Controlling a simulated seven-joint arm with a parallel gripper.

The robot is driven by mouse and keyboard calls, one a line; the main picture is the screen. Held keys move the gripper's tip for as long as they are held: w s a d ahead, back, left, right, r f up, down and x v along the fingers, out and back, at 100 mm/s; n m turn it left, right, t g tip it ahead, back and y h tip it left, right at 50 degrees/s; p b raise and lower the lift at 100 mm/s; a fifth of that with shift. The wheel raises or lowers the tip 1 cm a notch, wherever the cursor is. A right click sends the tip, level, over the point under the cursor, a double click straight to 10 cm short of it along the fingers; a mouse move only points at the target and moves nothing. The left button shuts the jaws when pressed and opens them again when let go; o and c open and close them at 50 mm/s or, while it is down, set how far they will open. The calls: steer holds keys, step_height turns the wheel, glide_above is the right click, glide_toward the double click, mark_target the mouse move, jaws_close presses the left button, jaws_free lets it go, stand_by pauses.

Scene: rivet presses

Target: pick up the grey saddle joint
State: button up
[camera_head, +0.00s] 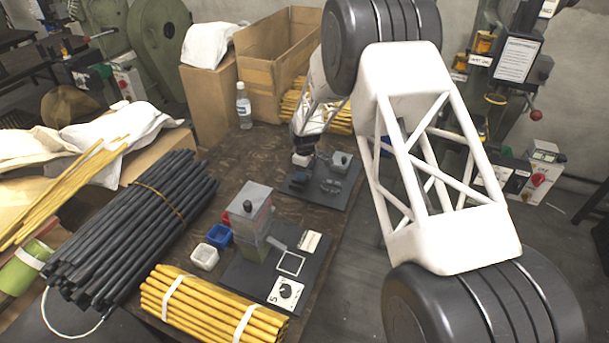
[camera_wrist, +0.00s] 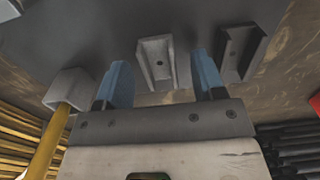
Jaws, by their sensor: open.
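A light grey, U-shaped channel piece (camera_wrist: 157,62), which looks like the grey saddle joint, lies on the dark mat in the wrist view. It shows between and beyond the two blue fingers of my gripper (camera_wrist: 160,66), which is open and empty. A similar, darker channel piece (camera_wrist: 240,52) lies just right of the right finger. In the head view my gripper (camera_head: 302,160) is low over the left part of the far dark mat (camera_head: 318,196). Small grey parts (camera_head: 331,185) lie to its right there; I cannot tell which is the saddle joint.
A pale block (camera_wrist: 68,88) with a yellow rod is left of the fingers. Near me stand a rivet press (camera_head: 248,215), blue (camera_head: 219,236) and white (camera_head: 204,257) bins, and black rods (camera_head: 130,225). A bottle (camera_head: 243,107) and cardboard box (camera_head: 262,75) stand behind.

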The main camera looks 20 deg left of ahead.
steer(key=c, duration=1)
steer(key=shift+r, duration=0.2)
steer(key=shift+r, duration=0.55)
steer(key=shift+s+d+r, duration=0.15)
steer(key=shift+s+r, duration=0.05)
steer(key=shift+r, duration=0.35)
steer(key=shift+s+d+r, duration=0.1)
steer(key=shift+s+r, duration=0.05)
steer(key=shift+r, duration=0.4)
steer(key=s+d, duration=0.2)
steer(key=s, duration=0.2)
steer(key=s+d+r, duration=0.1)
steer(key=s+d, duration=0.2)
steer(key=s, duration=0.1)
steer(key=s+d, duration=0.3)
steer(key=s, duration=0.1)
steer(key=shift+s+d+r, duration=0.2)
steer(key=shift+s, duration=0.1)
